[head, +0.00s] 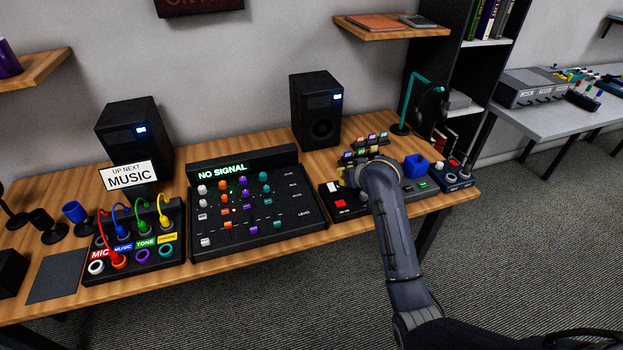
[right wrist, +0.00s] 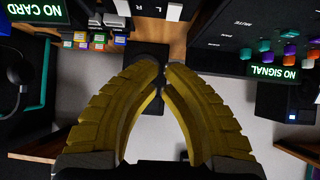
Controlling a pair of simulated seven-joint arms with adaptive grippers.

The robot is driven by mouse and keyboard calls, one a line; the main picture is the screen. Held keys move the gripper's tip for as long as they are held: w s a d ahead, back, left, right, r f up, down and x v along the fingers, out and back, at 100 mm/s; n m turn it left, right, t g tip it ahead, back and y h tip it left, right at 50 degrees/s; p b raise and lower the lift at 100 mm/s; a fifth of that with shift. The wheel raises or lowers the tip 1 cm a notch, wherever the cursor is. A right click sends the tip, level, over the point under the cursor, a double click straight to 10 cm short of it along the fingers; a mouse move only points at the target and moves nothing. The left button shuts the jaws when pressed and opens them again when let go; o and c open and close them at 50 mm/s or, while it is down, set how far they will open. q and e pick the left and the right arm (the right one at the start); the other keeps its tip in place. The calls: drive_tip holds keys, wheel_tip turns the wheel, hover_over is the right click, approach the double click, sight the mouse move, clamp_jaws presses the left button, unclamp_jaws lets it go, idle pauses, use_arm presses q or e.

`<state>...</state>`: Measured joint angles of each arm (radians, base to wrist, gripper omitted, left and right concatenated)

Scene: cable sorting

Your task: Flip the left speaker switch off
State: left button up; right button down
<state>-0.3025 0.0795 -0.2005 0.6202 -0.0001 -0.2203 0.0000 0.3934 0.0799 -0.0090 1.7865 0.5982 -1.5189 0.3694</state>
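The left speaker (head: 130,135) is a black box at the back left with a lit blue light. The right speaker (head: 316,108) stands at the back middle, also lit. A small black switch box (head: 341,207) with red and white parts sits right of the mixer, partly hidden by my right arm. In the right wrist view, a panel marked L and R (right wrist: 172,10) shows at the top edge; I cannot tell a switch's position. My right gripper (right wrist: 161,67) has yellow fingers, tips together, nothing visible between them. It is over the switch box area. My left gripper is not in view.
The mixer (head: 290,214) reads NO SIGNAL. A patch box (head: 150,255) with coloured cables stands at the left, behind it a MUSIC sign (head: 129,176). A rack of coloured cards (head: 368,143), a blue block (head: 416,166) and a headphone stand (head: 401,128) are near my right gripper.

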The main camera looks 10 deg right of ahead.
drive_tip(key=shift+w+a+r, duration=0.1)
drive_tip(key=shift+a+r, duration=0.2)
drive_tip(key=shift+a, duration=0.3)
drive_tip(key=shift+w+f, duration=0.1)
drive_tip(key=shift+w, duration=0.05)
hover_over(332, 185)
wheel_tip(332, 185, down, 6)
drive_tip(key=shift+f, duration=0.1)
wheel_tip(332, 185, down, 2)
drive_tip(key=shift+f, duration=0.85)
drive_tip(key=shift+w+f, duration=0.1)
